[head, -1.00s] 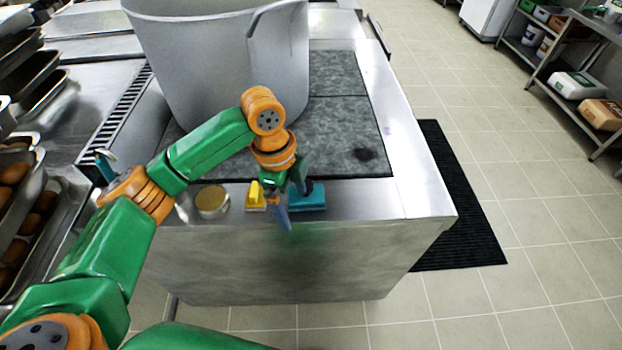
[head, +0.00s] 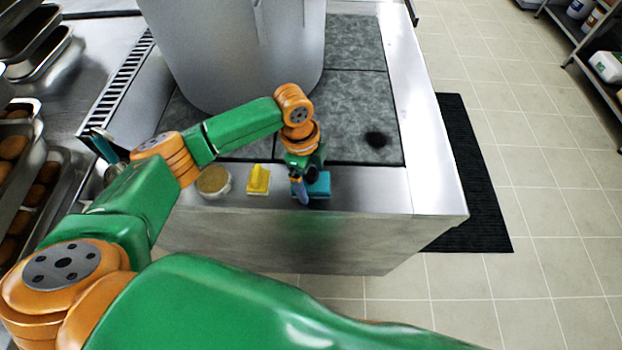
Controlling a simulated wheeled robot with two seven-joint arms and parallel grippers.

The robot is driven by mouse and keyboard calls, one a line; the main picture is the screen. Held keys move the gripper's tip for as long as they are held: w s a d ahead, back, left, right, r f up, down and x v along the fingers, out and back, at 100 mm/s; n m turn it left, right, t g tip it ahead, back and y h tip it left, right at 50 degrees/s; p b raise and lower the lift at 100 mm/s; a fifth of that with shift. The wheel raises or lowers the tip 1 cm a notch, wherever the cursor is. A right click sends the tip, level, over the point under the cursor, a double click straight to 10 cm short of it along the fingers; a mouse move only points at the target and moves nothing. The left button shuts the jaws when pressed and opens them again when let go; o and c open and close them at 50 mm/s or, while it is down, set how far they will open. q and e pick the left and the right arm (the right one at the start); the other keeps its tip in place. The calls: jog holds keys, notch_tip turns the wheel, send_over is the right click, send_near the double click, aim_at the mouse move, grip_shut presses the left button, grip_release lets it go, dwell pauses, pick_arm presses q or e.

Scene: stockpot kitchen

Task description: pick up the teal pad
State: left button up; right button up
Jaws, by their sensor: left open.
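The teal pad (head: 321,186) lies on the steel front ledge of the stove block, below the dark grey hob plates in the head view. My left gripper (head: 301,190) points down at the left part of the pad and hides some of it. It is open. I cannot tell from this angle whether its fingers touch the pad or stand around any part of it. My right gripper is not in view.
A big grey stockpot (head: 235,50) stands behind. The ledge right of the teal pad is clear.

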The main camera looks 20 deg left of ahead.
aim_at(311, 171)
pick_arm(q)
jog(key=c, duration=1.3)
notch_tip(311, 171, up, 10)
jog(key=shift+r+b, duration=0.1)
jog(key=shift+b, duration=0.35)
